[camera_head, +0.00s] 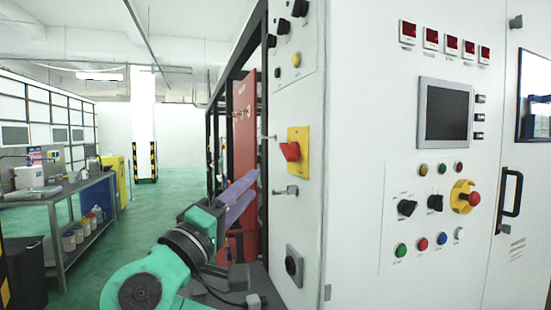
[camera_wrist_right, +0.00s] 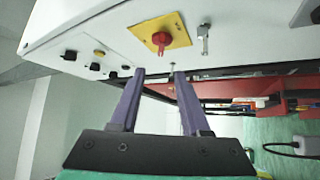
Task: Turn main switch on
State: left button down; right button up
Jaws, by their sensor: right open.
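The main switch is a red rotary handle (camera_head: 290,151) on a yellow plate (camera_head: 298,136), on the narrow side face of the white cabinet. In the head view the red handle is tilted. The red handle (camera_wrist_right: 161,40) also shows in the right wrist view, just beyond the fingertips. My right gripper (camera_head: 252,187) has purple fingers and is left of and slightly below the switch, apart from it. In the right wrist view my right gripper (camera_wrist_right: 160,72) is open and empty, its fingers pointing at the cabinet side. My left gripper is not in view.
Black knobs (camera_head: 284,27) are above. The front panel has a screen (camera_head: 445,112) and a red emergency button (camera_head: 473,198). A red panel (camera_head: 245,130) stands behind the gripper.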

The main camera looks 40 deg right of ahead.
aim_at(284, 154)
jog(key=p+x, duration=0.4)
jog(key=x, duration=1)
jog(key=shift+d+p, duration=0.2)
jog(key=shift+p, duration=0.1)
jog(key=shift+w+d+f, duration=0.1)
jog(key=shift+w+d, duration=0.05)
jog(key=shift+d, duration=0.1)
grip_shut()
